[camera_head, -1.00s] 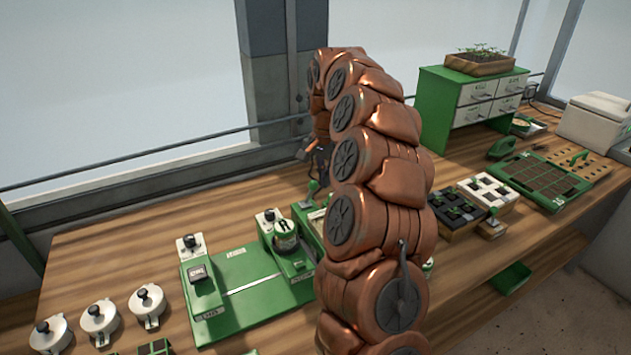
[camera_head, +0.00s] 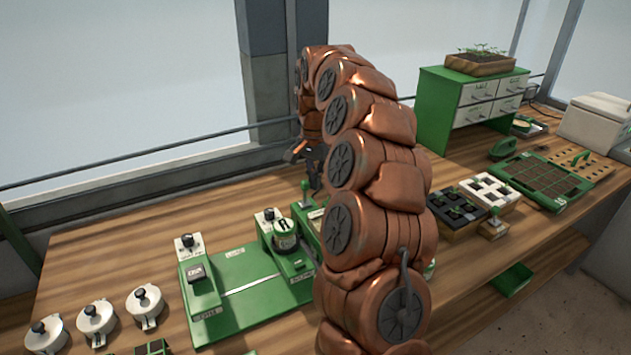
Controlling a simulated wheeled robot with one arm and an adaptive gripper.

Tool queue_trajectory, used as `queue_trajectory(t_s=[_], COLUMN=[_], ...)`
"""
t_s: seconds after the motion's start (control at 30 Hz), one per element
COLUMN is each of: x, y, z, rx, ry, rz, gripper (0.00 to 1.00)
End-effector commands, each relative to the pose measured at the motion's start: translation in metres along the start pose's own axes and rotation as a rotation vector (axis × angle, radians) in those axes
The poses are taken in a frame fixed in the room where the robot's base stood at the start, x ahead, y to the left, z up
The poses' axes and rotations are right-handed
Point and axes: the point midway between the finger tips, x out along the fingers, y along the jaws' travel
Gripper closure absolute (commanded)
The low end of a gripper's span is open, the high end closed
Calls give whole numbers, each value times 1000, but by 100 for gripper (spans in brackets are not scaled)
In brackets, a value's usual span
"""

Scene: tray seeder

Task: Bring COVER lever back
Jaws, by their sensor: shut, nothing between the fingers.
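A lever with a green knob (camera_head: 305,188) stands on the green seeder machine (camera_head: 238,300), just left of my arm. The labels are too small to read, so I cannot tell for sure that it is the COVER lever. My gripper (camera_head: 314,172) is small and dark at the end of my copper arm, above and just behind this lever, apart from it. It is shut and empty. My arm hides part of the machine to the right of the lever.
Several white lidded pots (camera_head: 97,322) stand at the front left. Bare wood (camera_head: 110,255) lies left of the machine.

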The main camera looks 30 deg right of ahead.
Motion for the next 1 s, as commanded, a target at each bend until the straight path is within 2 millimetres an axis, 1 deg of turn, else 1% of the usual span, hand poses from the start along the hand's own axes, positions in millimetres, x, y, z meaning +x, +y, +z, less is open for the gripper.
queue_trajectory(t_s=[0.37,0.87,1.0], x=[0,0,-1], y=[0,-8,-8], z=[1,14,13], rx=[0,-1,0], ry=[0,1,0], rz=[0,0,0], gripper=[100,100,100])
